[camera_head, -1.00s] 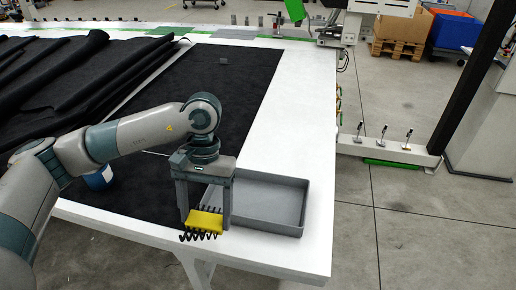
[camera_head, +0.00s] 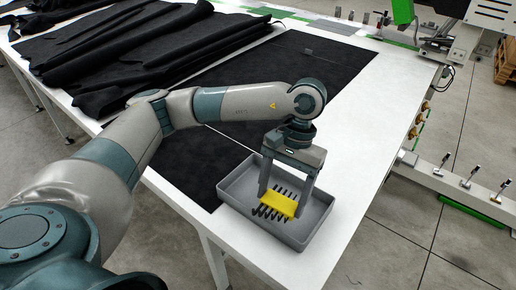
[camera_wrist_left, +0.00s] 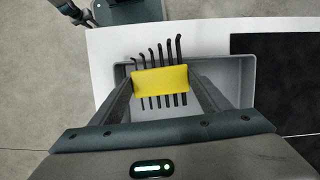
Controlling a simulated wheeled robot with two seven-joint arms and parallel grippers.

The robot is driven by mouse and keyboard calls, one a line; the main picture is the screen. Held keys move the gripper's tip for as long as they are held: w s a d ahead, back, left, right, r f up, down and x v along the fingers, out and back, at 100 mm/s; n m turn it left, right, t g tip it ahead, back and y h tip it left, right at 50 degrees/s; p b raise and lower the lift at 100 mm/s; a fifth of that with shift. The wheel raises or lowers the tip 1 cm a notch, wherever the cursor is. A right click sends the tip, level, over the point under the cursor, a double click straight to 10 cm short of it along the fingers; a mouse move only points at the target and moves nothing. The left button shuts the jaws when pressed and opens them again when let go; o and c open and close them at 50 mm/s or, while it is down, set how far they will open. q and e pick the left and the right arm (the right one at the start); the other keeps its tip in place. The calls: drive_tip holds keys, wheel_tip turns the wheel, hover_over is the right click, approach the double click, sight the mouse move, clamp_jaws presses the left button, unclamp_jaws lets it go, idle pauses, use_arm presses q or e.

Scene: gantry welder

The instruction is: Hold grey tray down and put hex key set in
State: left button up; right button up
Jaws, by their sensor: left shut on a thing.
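The hex key set (camera_head: 279,204) has a yellow holder with several black keys sticking out on both sides. My left gripper (camera_head: 279,200) is shut on its yellow holder and points down. The grey tray (camera_head: 311,221) is a shallow open box near the table's front corner. In the head view the set appears over the tray's inside; whether it touches the floor I cannot tell. In the left wrist view the hex key set (camera_wrist_left: 161,80) lies between the fingers, with the tray (camera_wrist_left: 232,70) behind it. My right gripper is not in view.
The white table (camera_head: 350,150) carries a black fabric sheet (camera_head: 200,160) beside the tray and heaped black fabric (camera_head: 130,50) at the back left. The table edge is close to the tray. Metal machine parts (camera_head: 455,175) stand at the right.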

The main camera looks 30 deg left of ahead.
use_arm(q)
drive_tip(key=shift+w+r+n, duration=0.1)
drive_tip(key=shift+n, duration=0.4)
drive_tip(key=shift+n+h+p, duration=0.3)
drive_tip(key=shift+n+p, duration=0.05)
drive_tip(key=shift+n, duration=0.15)
drive_tip(key=n, duration=0.1)
drive_tip(key=n+h+p, duration=0.1)
drive_tip(key=n, duration=0.1)
drive_tip(key=a+n, duration=0.1)
drive_tip(key=n, duration=0.1)
drive_tip(key=shift+w+r, duration=0.2)
drive_tip(key=shift+w, duration=0.2)
drive_tip(key=w+a+r+n+t+p, duration=0.1)
drive_tip(key=a+n+t+p, duration=0.1)
drive_tip(key=n, duration=0.7)
drive_tip(key=w+a+r+n+t+y+p, duration=0.1)
drive_tip(key=a+n, duration=0.3)
drive_tip(key=n, duration=0.5)
drive_tip(key=w+a+r+n+t+p, duration=0.1)
drive_tip(key=a+r+n+t+p, duration=0.2)
drive_tip(key=n, duration=0.7)
drive_tip(key=shift+w+a+t, duration=0.25)
drive_tip(key=shift+a+t, duration=0.1)
drive_tip(key=shift+t, duration=0.05)
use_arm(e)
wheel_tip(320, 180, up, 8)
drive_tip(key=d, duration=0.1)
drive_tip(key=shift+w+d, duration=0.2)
